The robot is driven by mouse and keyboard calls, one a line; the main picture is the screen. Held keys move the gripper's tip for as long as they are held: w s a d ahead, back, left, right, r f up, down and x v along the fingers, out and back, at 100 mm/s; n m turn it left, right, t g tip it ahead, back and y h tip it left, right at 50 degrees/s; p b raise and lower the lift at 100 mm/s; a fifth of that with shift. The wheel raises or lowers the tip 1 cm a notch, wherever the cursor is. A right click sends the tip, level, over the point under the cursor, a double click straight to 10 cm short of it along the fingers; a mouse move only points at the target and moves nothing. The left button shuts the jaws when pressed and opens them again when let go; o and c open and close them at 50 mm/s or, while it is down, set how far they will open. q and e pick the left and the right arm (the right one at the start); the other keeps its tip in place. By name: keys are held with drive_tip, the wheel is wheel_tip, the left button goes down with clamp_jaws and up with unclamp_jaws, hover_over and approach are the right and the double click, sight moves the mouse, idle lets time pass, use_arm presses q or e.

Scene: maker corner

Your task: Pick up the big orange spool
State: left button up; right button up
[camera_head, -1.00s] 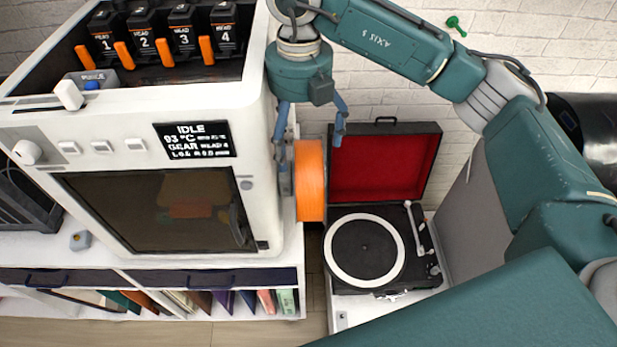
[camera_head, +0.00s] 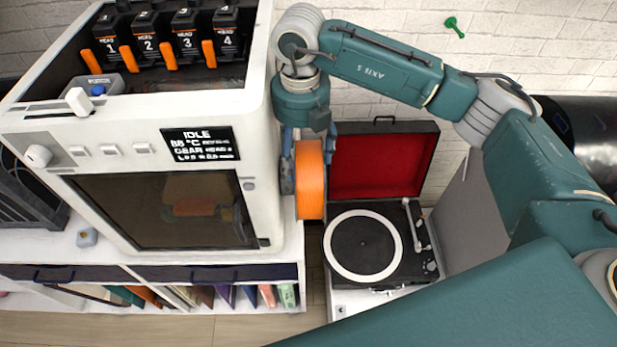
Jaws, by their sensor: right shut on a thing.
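The big orange spool (camera_head: 310,180) is upright against the right side of the white printer (camera_head: 262,110), at the gap beside the record player. My right gripper (camera_head: 309,142) points down over the spool from above, its blue fingers on either side of the spool's top. It is shut on the spool. The lower parts of the fingers are partly hidden by the spool. My left gripper does not show in this view.
An open record player (camera_head: 412,285) with a red-lined lid (camera_head: 385,165) stands just right of the spool. The printer closes off the left. Below it is a shelf (camera_head: 150,272) with drawers and books. A white brick wall (camera_head: 520,50) stands behind.

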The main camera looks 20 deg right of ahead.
drive_tip(key=shift+w+r, duration=0.15)
drive_tip(key=shift+r, duration=0.1)
drive_tip(key=shift+r+b, duration=0.4)
drive_tip(key=shift+b, duration=0.15)
drive_tip(key=shift+d+r, duration=0.15)
drive_tip(key=shift+d, duration=0.05)
drive_tip(key=shift+s+d+b, duration=0.85)
drive_tip(key=shift+d+b, duration=0.2)
drive_tip(key=shift+d, duration=1.8)
drive_tip(key=shift+s+d+b, duration=0.85)
drive_tip(key=shift+d+b, duration=0.15)
drive_tip(key=shift+d, duration=1.85)
drive_tip(key=shift+s+d+b, duration=0.85)
drive_tip(key=shift+d+b, duration=0.2)
drive_tip(key=shift+d, duration=1.8)
